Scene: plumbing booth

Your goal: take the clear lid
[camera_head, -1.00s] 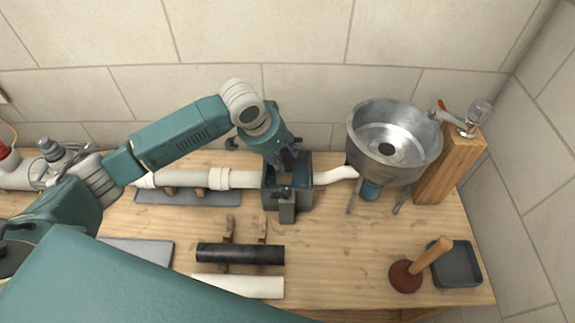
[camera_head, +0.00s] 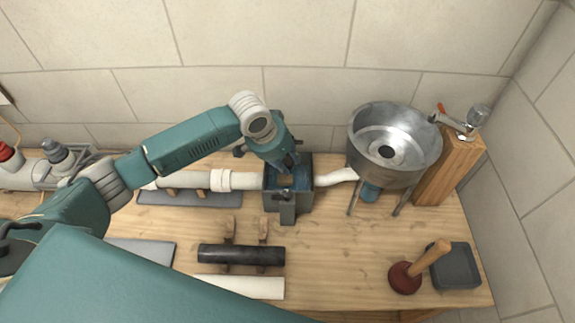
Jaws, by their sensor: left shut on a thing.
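My left gripper (camera_head: 285,170) reaches down from above onto the open top of a dark grey box (camera_head: 303,205) set in the white pipe line. It is shut at the box's mouth. The clear lid is very hard to make out; the fingers and its see-through material hide its outline, and what they grip appears to be its part at the box top. Bluish colour shows inside the box around the fingertips. My right gripper is not in view.
White pipe (camera_head: 195,180) enters the box from the left. A steel basin (camera_head: 394,165) on legs stands close right. A black pipe (camera_head: 242,255) lies in front on wooden supports. A plunger (camera_head: 405,278) and a dark tray (camera_head: 457,267) are at the right. The bench centre right is clear.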

